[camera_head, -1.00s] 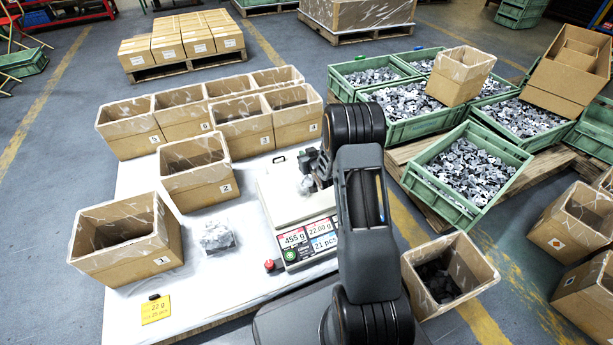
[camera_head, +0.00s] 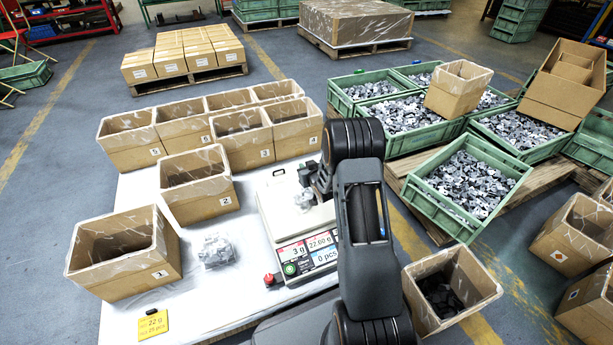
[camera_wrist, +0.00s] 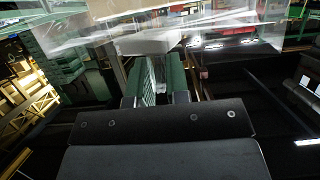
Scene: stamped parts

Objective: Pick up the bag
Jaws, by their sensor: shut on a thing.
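A clear plastic bag (camera_head: 303,200) with grey contents hangs from my gripper (camera_head: 308,179), just over the white scale (camera_head: 292,224). My arm partly hides the scale and the gripper. In the wrist view, my gripper (camera_wrist: 160,78) is shut on the bag's clear film (camera_wrist: 85,38), which spans the top of the picture. The scale display (camera_head: 308,249) reads 3 g, 22.00 g and 0 pcs. A second clear bag of grey parts (camera_head: 217,251) lies on the table left of the scale.
Open cartons stand on the white table, with carton 1 (camera_head: 150,274) and carton 2 (camera_head: 200,204) nearest the scale. An open carton with dark parts (camera_head: 470,308) stands right of my arm. Green crates of metal parts (camera_head: 425,200) stand behind it.

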